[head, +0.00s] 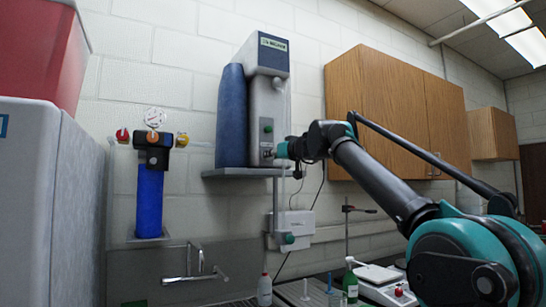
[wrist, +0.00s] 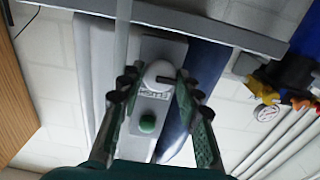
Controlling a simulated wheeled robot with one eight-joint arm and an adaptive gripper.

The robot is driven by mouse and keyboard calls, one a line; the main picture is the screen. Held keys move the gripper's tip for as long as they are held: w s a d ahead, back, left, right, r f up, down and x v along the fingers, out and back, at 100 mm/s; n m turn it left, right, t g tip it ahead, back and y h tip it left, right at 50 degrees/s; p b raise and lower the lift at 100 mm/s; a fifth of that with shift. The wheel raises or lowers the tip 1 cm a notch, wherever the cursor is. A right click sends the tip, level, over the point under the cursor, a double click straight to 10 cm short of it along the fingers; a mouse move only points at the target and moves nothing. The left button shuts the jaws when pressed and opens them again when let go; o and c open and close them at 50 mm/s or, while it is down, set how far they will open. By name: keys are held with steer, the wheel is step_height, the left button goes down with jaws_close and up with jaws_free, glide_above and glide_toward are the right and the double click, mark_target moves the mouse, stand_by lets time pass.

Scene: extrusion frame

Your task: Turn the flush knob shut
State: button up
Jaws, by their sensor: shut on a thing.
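The flush knob (wrist: 158,75) is a pale rounded knob with a dark mark on its right side, on the front panel of a tall grey water unit (head: 270,100). A small label (wrist: 153,94), too blurred to read surely, and a green button (wrist: 147,122) show beside it in the wrist view. My gripper (wrist: 158,84) has its two fingers on either side of the knob and is shut on it. In the head view my gripper (head: 279,151) reaches the unit's front from the right and hides the knob.
The unit stands on a wall shelf (head: 250,172) beside a blue cylinder (head: 231,115). A blue filter housing (head: 150,200) with coloured valves hangs to the left. Wooden cabinets (head: 400,110) are behind my arm. A tap (head: 195,275), bottles and a scale (head: 385,285) are below.

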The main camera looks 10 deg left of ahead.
steer(key=shift+m, duration=0.3)
steer(key=shift+r+m, duration=0.1)
steer(key=shift+m, duration=8.5)
steer(key=o, duration=1.1)
steer(key=shift+o, duration=0.2)
steer(key=shift+s, duration=0.15)
